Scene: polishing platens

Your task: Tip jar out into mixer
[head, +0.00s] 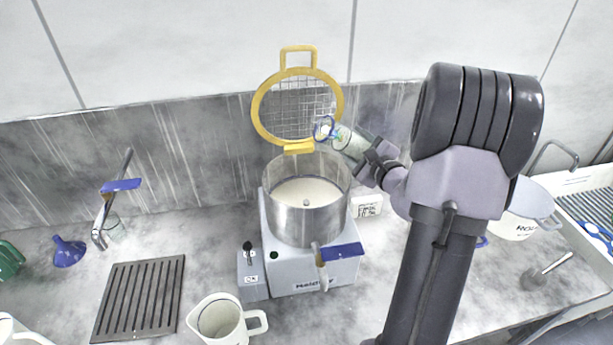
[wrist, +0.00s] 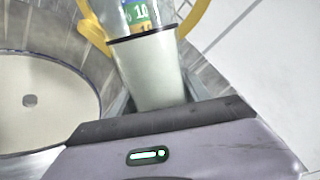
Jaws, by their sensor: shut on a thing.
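My gripper (head: 371,158) is shut on a clear glass jar (head: 352,142) behind and above the mixer bowl's right side. The jar is tilted well over, its blue-ringed mouth end pointing left and slightly up. In the wrist view the jar (wrist: 155,75) shows pale contents toward the gripper and a blue, green and yellow label farther out. The mixer (head: 312,268) has a steel bowl (head: 305,225) holding a flat creamy white mass with a small knob in the middle. Its yellow-rimmed mesh guard (head: 296,106) stands raised behind. No stream from the jar is visible.
A white jug (head: 222,320) stands in front of the mixer, and a dark slatted rack (head: 138,300) lies to the left. A blue funnel (head: 68,252) is farther left. A white pot (head: 515,222) stands at right behind my arm. The raised guard is close to the jar's mouth.

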